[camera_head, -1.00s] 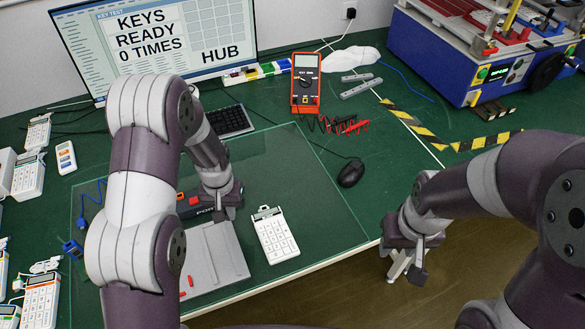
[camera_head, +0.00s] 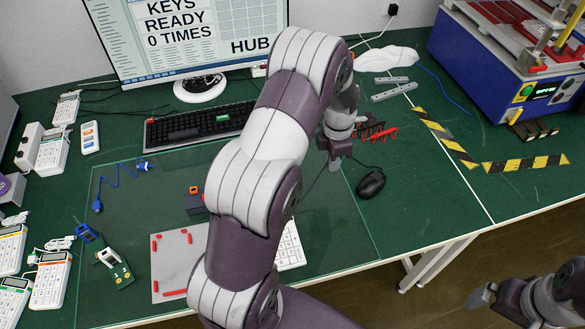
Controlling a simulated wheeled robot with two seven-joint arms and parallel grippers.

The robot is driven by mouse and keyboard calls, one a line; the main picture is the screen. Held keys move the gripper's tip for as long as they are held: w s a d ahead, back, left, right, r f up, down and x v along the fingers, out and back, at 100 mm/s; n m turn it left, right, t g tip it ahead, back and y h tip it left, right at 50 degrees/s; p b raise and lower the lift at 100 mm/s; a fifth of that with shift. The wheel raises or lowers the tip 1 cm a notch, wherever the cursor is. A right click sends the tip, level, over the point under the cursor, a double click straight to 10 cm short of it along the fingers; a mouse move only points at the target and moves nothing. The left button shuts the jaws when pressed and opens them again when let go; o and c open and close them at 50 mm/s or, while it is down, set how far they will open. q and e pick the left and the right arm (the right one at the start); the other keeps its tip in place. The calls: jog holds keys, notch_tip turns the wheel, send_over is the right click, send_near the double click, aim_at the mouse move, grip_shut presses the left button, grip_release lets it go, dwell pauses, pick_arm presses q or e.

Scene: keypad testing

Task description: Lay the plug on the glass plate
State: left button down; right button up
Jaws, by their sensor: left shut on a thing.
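The clear glass plate (camera_head: 335,232) lies on the green table. A blue cable (camera_head: 118,177) with blue connector ends lies on its left part, and a small blue connector (camera_head: 86,233) lies below it. I cannot tell which piece is the task's plug. My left gripper (camera_head: 337,162) is above the plate's far right edge, left of the mouse. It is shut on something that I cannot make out. My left arm hides the middle of the plate. My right gripper (camera_head: 483,296) is at the lower right, beyond the table's front edge; its jaws are unclear.
A grey tray (camera_head: 163,248) with red pieces, a small green board (camera_head: 122,272) and a partly hidden white keypad (camera_head: 291,247) are at the front. A black mouse (camera_head: 370,184) is on the right. Several calculator-like keypads line the left. The table's right front is clear.

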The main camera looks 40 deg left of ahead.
pick_arm(q)
jog(key=a+f+n, duration=0.1)
jog(key=a, duration=0.3)
jog(key=a+f+n+p, duration=0.1)
jog(key=a+f+n, duration=0.1)
jog(key=a, duration=0.2)
jog(key=a+f+n+p, duration=0.1)
jog(key=a+f+n, duration=0.1)
jog(key=a, duration=0.2)
jog(key=shift+a+f, duration=0.25)
jog(key=shift+a, duration=0.1)
jog(key=f, duration=0.3)
jog(key=f+p, duration=0.1)
jog(key=shift+s+a+f, duration=0.1)
jog(key=shift+a+f, duration=0.05)
jog(key=shift+a, duration=0.1)
jog(key=shift+f, duration=0.15)
jog(key=shift+f+b, duration=0.25)
jog(key=shift+b, duration=0.1)
jog(key=c, duration=1.1)
grip_release()
jog(key=shift+c, duration=0.2)
